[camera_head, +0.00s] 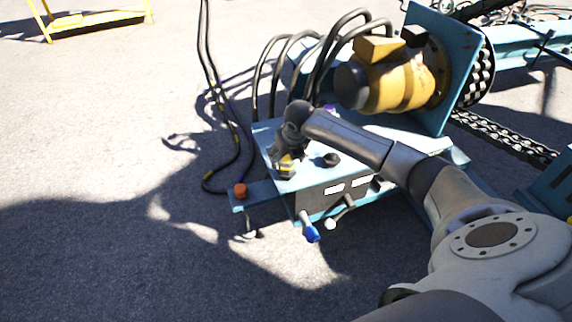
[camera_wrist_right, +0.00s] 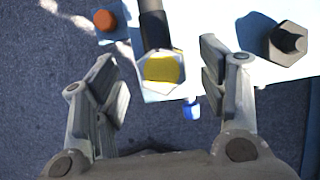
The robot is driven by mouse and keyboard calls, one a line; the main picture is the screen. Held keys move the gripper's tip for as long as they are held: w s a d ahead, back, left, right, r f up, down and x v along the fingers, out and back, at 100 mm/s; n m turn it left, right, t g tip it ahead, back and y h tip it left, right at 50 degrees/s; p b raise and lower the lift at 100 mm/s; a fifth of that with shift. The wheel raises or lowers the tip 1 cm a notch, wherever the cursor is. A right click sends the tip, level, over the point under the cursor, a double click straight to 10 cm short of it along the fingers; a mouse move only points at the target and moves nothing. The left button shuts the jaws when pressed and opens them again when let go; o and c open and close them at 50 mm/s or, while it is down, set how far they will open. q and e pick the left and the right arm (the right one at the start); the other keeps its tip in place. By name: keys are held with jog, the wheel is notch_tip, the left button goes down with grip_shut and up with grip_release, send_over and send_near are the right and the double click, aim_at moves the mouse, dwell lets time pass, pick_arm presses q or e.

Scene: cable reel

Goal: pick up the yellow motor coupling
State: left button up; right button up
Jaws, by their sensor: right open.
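The yellow motor coupling (camera_wrist_right: 162,69) is a yellow-faced hex piece with a dark cylindrical part above it, in the upper middle of the right wrist view. In the head view its yellow part (camera_head: 286,168) shows low on the blue plate, partly hidden by my gripper. My right gripper (camera_head: 284,152) is open over it. In the wrist view the two fingers of the right gripper (camera_wrist_right: 160,62) stand apart on either side of the coupling, with visible gaps and no clear contact. My left gripper is not in view.
An orange cap (camera_head: 240,190) and a dark capped fitting (camera_head: 331,160) flank the coupling on the light blue plate (camera_head: 262,135). Levers with a blue grip (camera_head: 312,234) stick out in front. A yellow motor (camera_head: 400,88) and black hoses (camera_head: 322,62) stand behind. Open pavement lies left.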

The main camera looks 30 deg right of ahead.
jog(key=shift+x, duration=1.25)
jog(key=c, duration=1.1)
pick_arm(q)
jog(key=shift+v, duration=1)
pick_arm(e)
jog(key=shift+c, duration=0.6)
jog(key=shift+r, duration=0.1)
